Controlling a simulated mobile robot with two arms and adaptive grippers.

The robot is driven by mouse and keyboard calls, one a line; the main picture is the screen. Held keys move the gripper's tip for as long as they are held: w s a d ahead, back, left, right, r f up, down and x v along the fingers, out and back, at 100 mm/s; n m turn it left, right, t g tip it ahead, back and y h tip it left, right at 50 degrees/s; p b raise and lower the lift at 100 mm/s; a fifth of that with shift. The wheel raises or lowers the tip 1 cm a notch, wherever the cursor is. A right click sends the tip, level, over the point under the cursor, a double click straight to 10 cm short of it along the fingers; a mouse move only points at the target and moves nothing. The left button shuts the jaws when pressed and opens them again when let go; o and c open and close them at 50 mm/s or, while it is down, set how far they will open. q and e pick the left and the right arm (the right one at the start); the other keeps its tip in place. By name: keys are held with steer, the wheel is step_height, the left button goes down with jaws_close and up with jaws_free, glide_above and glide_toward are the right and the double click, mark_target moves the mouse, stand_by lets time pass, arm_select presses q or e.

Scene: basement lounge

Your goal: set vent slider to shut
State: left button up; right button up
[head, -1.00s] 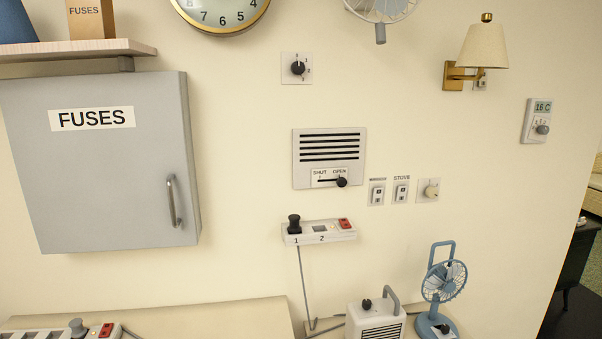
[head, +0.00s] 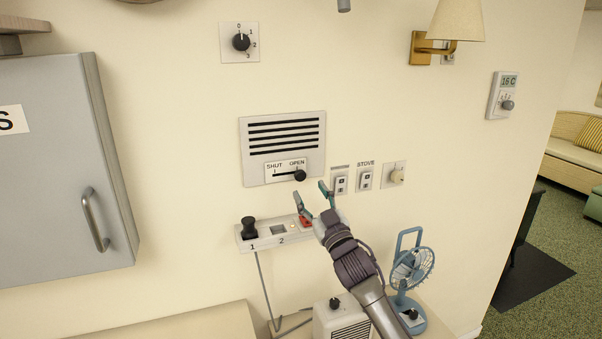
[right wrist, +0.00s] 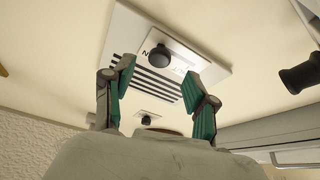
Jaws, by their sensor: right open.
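The grey vent (head: 283,147) is on the wall, with dark slots and a white slider label below them. Its round black slider knob (head: 300,175) sits at the right end of the slot, under OPEN; SHUT is at the left end. My right gripper (head: 312,193) is open and empty, just below and slightly right of the knob, its fingers pointing up toward the wall. My left gripper is not in view.
Below the vent is a power strip (head: 262,240) with a black plug and red switch, close to my right gripper. Wall switches (head: 341,184) and a cream knob (head: 397,176) are to the right. A blue fan (head: 410,270) and heater (head: 338,318) stand below.

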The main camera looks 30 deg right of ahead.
mark_target(301, 178)
steer(key=p+x, duration=0.1)
steer(key=x, duration=0.3)
steer(key=shift+w+r, duration=0.35)
steer(key=shift+w, duration=0.25)
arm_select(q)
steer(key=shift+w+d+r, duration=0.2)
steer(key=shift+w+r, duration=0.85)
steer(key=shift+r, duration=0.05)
arm_select(e)
steer(key=shift+w, duration=0.15)
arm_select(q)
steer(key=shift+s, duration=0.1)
arm_select(e)
steer(key=shift+d, duration=0.1)
steer(key=shift+c, duration=0.6)
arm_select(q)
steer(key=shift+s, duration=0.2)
arm_select(e)
jaws_close()
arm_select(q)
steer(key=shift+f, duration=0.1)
